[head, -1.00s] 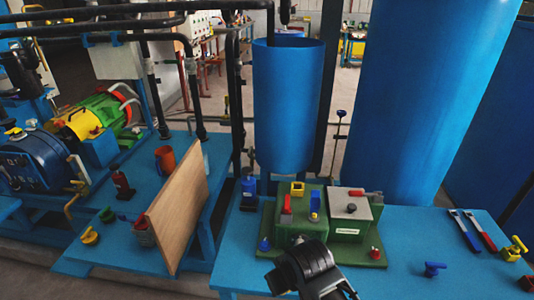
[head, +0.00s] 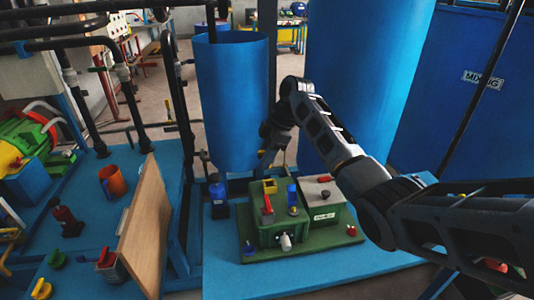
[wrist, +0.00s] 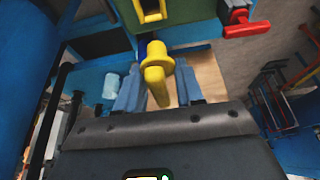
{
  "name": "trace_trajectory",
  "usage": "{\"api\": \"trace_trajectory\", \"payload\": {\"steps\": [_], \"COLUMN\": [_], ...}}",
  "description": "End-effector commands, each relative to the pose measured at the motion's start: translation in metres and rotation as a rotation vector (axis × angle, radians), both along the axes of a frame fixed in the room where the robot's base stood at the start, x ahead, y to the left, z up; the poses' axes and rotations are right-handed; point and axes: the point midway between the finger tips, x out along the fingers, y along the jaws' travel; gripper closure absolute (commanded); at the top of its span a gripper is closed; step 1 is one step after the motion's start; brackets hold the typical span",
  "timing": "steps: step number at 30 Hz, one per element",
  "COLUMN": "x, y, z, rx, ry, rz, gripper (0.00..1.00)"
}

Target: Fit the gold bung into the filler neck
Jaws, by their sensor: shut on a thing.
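The gold bung (wrist: 158,75), a yellow flanged plug with a rounded stem, sits between the fingers of my gripper (wrist: 160,92) in the wrist view. My gripper is shut on it. In the head view my gripper (head: 268,158) points down above the back of the green machine (head: 272,236), in front of the blue tank; the bung cannot be made out there. A yellow square frame (head: 270,187) stands on the machine, and a similar yellow frame (wrist: 150,10) shows at the top of the wrist view, apart from the bung. I cannot tell which part is the filler neck.
A red lever (head: 267,203), a blue fitting (head: 292,196) and a grey box (head: 318,190) stand close together on the machine. The blue tank (head: 232,100) rises behind. A wooden board (head: 143,228) stands at left. The blue table (head: 222,282) is bare in front.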

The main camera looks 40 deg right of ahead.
Motion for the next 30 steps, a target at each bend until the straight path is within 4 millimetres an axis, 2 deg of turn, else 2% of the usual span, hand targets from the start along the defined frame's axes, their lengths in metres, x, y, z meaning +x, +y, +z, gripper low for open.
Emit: {"api": "trace_trajectory", "payload": {"steps": [3, 16, 23, 30], "x": [-0.001, -0.001, -0.001, -0.001], "y": [-0.006, -0.006, -0.006, -0.006], "z": [0.004, 0.003, -0.010, -0.031], "rx": [0.001, 0.004, 0.004, 0.003], "ry": [0.001, -0.002, -0.001, 0.000], "rz": [0.017, 0.019, 0.018, 0.017], "gripper": [0.95, 0.95, 0.95, 0.95]}}
